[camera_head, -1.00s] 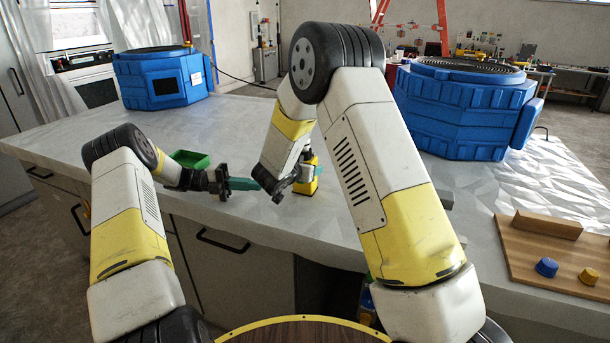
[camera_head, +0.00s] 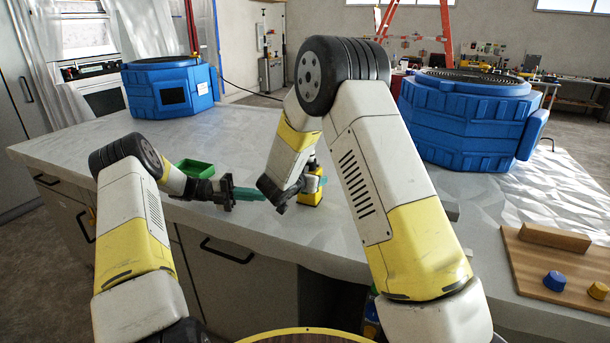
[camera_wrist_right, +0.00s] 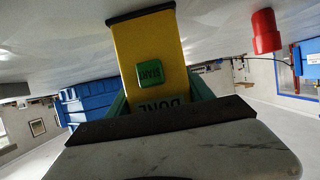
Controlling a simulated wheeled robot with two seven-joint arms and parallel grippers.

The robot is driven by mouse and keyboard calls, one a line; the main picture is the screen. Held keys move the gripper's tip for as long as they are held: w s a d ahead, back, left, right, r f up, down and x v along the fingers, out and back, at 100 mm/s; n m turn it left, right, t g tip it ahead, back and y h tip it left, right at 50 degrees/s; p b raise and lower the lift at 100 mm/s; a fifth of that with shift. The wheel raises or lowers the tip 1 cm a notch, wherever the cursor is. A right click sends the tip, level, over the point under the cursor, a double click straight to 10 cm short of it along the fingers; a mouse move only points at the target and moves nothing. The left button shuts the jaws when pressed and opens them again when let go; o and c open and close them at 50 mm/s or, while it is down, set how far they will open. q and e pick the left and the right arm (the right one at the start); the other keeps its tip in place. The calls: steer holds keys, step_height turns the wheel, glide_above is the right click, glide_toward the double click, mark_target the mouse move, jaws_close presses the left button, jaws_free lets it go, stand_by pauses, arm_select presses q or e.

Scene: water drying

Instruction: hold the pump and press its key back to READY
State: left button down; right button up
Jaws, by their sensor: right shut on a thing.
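The yellow pump (camera_head: 313,197) stands near the front edge of the grey worktop in the head view, partly hidden by my right arm.
A green tray (camera_head: 194,168) lies behind my left gripper. Large blue tubs stand at the back left (camera_head: 170,88) and right (camera_head: 465,125). A wooden board (camera_head: 540,262) with blue and yellow knobs is at right. A red cylinder (camera_wrist_right: 266,32) shows in the wrist view.

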arm_select(q)
steer(key=shift+s, duration=0.45)
steer(key=shift+d, duration=0.1)
steer(key=shift+d, duration=0.35)
steer(key=d, duration=0.2)
steer(key=s+d, duration=0.1)
steer(key=d, duration=0.5)
steer(key=shift+s, duration=0.15)
steer(key=w+d, duration=0.2)
steer(key=shift+w, duration=0.3)
steer(key=shift+w+d, duration=0.25)
steer(key=shift+w, duration=0.25)
